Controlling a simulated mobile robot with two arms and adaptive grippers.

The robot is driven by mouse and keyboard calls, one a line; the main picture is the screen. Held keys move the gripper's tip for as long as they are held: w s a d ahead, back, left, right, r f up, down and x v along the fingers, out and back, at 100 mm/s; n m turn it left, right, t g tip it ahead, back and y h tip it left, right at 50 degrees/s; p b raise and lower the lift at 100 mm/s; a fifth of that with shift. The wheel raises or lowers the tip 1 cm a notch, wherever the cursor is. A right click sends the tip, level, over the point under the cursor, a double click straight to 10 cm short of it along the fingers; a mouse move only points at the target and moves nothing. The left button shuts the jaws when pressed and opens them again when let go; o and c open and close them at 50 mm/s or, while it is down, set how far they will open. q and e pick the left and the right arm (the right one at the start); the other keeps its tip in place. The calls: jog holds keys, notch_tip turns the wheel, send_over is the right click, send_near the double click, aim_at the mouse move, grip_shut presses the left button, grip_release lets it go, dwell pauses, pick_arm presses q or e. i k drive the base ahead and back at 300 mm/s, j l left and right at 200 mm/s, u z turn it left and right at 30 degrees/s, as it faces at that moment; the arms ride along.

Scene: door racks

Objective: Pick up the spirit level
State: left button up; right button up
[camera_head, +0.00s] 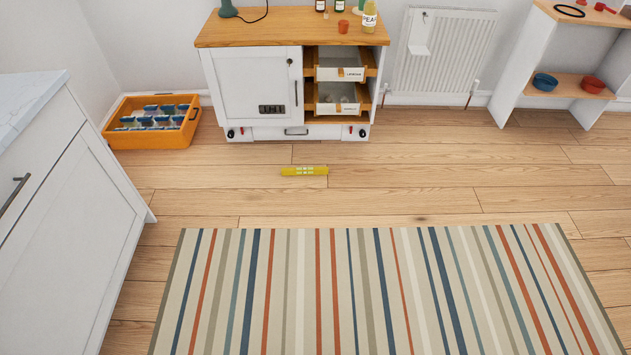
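A yellow spirit level (304,171) lies flat on the wooden floor, lengthwise across the picture. It is between the striped rug and the white cabinet, and nothing touches or covers it. Neither of my grippers shows in the head view.
A striped rug (390,290) covers the near floor. Behind the level stands a white cabinet (252,85) with open drawers at its right. An orange crate (122,139) is at the back left. A white counter unit (70,200) bounds the left. A shelf rack (568,86) stands back right.

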aim_at(314, 171)
jog(key=i+j, duration=0.25)
jog(key=i, duration=1.8)
jog(key=j+u, duration=0.05)
jog(key=j, duration=0.05)
